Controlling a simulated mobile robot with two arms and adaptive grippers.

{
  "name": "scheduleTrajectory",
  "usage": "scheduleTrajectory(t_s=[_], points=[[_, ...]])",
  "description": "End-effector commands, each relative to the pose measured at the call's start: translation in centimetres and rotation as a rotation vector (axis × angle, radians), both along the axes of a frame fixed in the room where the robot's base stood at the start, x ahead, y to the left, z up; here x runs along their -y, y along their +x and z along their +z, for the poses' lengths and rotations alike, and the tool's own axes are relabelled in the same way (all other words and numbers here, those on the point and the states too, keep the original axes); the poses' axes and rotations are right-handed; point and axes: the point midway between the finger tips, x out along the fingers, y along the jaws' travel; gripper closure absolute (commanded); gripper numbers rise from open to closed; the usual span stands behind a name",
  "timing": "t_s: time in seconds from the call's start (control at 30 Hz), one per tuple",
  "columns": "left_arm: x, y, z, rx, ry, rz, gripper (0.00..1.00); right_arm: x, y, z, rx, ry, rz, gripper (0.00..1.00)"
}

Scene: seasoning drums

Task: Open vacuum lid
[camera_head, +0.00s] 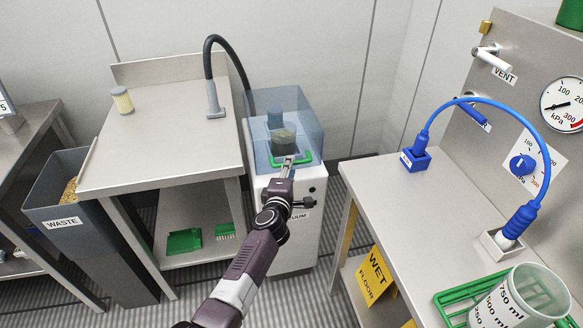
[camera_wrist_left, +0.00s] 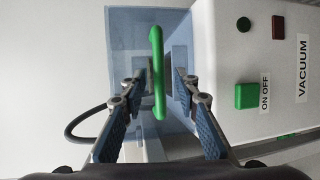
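The vacuum unit (camera_head: 313,192) is a white cabinet in the middle of the head view, topped by a clear blue lid (camera_head: 302,112) that looks closed. The lid's green handle (camera_head: 304,158) is at its front edge. A dark, rounded object (camera_head: 283,141) shows through the lid. My left gripper (camera_head: 288,163) is at the handle. In the left wrist view, the green handle (camera_wrist_left: 157,72) stands between the open fingers of that gripper (camera_wrist_left: 159,88), with a gap visible on each side. The blue lid (camera_wrist_left: 125,35) lies behind it. My right gripper is not in view.
A steel bench (camera_head: 160,135) with a black hose (camera_head: 209,60) stands left of the unit. A grey waste bin (camera_head: 60,195) is further left. A steel table (camera_head: 405,200) with a blue hose (camera_head: 500,103) stands at the right. The unit's green button (camera_wrist_left: 246,96) is beside the handle.

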Motion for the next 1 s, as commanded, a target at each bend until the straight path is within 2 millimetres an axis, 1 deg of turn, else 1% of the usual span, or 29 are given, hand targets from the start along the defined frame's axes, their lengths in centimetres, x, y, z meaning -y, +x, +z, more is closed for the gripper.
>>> scheduleTrajectory(t_s=[0.03,0.23,0.4,0.63,0.9,1.0], points=[[0.1,0.8,-0.5,0.001,0.000,-0.001,0.71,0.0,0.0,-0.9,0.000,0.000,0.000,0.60],[0.3,2.6,-0.7,0.001,0.000,0.000,0.71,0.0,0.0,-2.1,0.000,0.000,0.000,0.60],[0.3,3.0,-0.6,0.000,0.000,-0.001,0.71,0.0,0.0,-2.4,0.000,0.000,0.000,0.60],[0.3,3.1,-0.5,0.000,0.000,-0.001,0.71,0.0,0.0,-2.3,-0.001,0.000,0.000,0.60],[0.3,3.1,-0.5,0.000,0.000,-0.001,1.00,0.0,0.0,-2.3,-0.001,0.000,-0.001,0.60],[0.3,3.1,-0.5,0.000,0.000,-0.001,1.00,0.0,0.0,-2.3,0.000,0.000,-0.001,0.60]])
